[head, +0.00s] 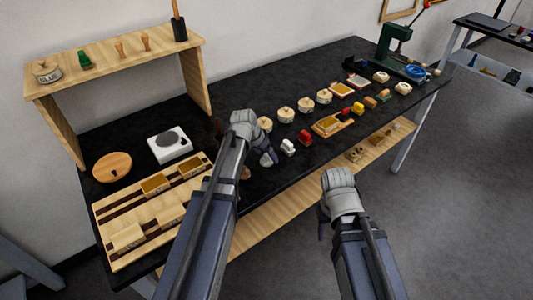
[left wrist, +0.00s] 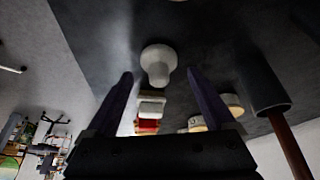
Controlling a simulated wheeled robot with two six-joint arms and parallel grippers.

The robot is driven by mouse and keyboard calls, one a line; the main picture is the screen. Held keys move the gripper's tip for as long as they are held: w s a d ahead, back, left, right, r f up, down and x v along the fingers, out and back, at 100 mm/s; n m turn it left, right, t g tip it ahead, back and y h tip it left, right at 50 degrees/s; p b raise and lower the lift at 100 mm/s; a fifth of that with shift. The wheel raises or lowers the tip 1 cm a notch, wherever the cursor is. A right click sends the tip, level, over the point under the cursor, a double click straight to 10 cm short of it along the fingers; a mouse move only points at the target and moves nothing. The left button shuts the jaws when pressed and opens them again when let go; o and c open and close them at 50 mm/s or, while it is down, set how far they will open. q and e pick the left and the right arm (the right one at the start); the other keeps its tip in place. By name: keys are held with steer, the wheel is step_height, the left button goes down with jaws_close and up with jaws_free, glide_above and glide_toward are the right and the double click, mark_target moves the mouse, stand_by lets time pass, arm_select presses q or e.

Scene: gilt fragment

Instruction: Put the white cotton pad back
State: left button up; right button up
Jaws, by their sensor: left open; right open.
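A rounded white knob-shaped thing, which looks like the cotton pad (left wrist: 158,62), stands on the black table top. It shows between my left fingers in the left wrist view, apart from both. In the head view the white pad (head: 267,159) shows just below my left gripper (head: 262,143), partly hidden by it. My left gripper is open and empty over the pad; it also shows in the left wrist view (left wrist: 160,76). My right gripper (head: 338,183) is in front of the table's edge, clear of everything, with its fingers largely hidden.
A white block (head: 288,147) and a red block (head: 305,137) stand right of the pad. Several round tins (head: 285,115) are behind. A compartmented wooden tray (head: 128,257) lies at left, near a white scale (head: 169,145) and a round wooden lid (head: 112,167).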

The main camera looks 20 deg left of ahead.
arm_select(q)
steer(key=p+v, duration=0.9)
steer(key=v, duration=0.2)
steer(key=s+d+f+g+y, duration=0.1)
steer(key=s+d+g, duration=0.1)
steer(key=s+d, duration=0.5)
steer(key=s+d+f+n+g+y, duration=0.1)
steer(key=s+d+g+y, duration=0.1)
steer(key=s+d, duration=0.6)
steer(key=s, duration=0.5)
steer(key=shift+d+g+y, duration=0.3)
steer(key=shift+d, duration=0.05)
steer(key=shift+w+f, duration=0.1)
steer(key=shift+f, duration=0.05)
